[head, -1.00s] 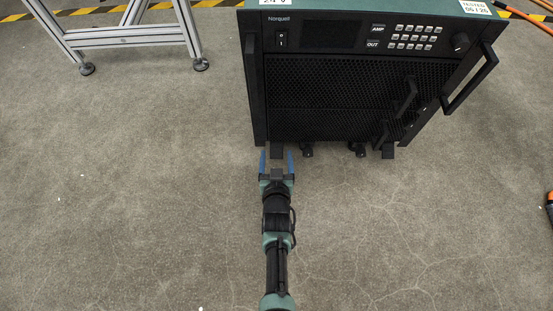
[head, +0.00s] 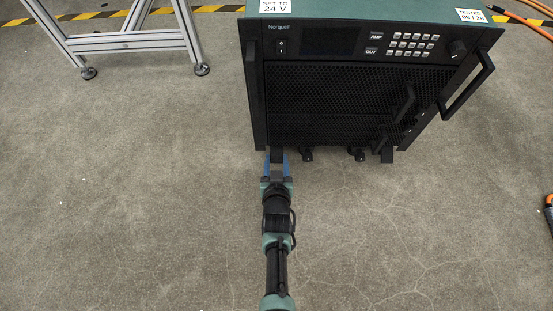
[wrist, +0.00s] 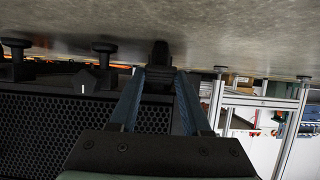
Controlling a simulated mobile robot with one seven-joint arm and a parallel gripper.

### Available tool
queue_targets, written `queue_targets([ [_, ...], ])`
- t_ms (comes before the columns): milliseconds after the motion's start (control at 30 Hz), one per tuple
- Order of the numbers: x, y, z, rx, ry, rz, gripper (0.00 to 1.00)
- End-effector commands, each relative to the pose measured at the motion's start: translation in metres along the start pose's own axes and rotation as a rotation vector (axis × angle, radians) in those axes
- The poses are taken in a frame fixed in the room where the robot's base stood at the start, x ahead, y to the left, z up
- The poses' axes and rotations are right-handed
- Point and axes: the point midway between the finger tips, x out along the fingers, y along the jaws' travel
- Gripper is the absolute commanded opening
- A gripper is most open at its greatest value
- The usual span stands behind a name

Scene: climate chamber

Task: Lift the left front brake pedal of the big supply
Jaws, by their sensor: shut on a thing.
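The big supply (head: 330,95) is a tall black-fronted cabinet with a green top, standing on the floor. Its left front brake pedal (head: 276,155) is a small dark tab at the lower left front edge. My gripper (head: 277,162) reaches it from the front, with one blue finger on each side, shut on the pedal. In the wrist view, which is upside down, the fingers (wrist: 160,82) close around the dark pedal (wrist: 159,76) below the cabinet. The pedal's tilt is hard to tell.
The right front pedal (head: 387,155) and dark feet (head: 307,154) show along the cabinet's lower edge. Black handles (head: 466,85) jut out from the front. An aluminium frame (head: 125,40) stands at the upper left. The floor in front is clear.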

Motion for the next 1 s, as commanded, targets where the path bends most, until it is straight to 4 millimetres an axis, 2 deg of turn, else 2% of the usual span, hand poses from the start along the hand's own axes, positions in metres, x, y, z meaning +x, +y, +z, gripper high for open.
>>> queue_targets([
  [33,-0.004,0.0,-0.008,-0.001,-0.029,0.0,0.0],
  [100,-0.005,0.0,-0.013,0.0,-0.071,-0.001,0.0],
  [600,-0.008,0.0,-0.026,0.0,-0.388,-0.001,0.0],
  [1000,-0.008,0.0,-0.024,0.0,-0.417,-0.001,0.0],
])
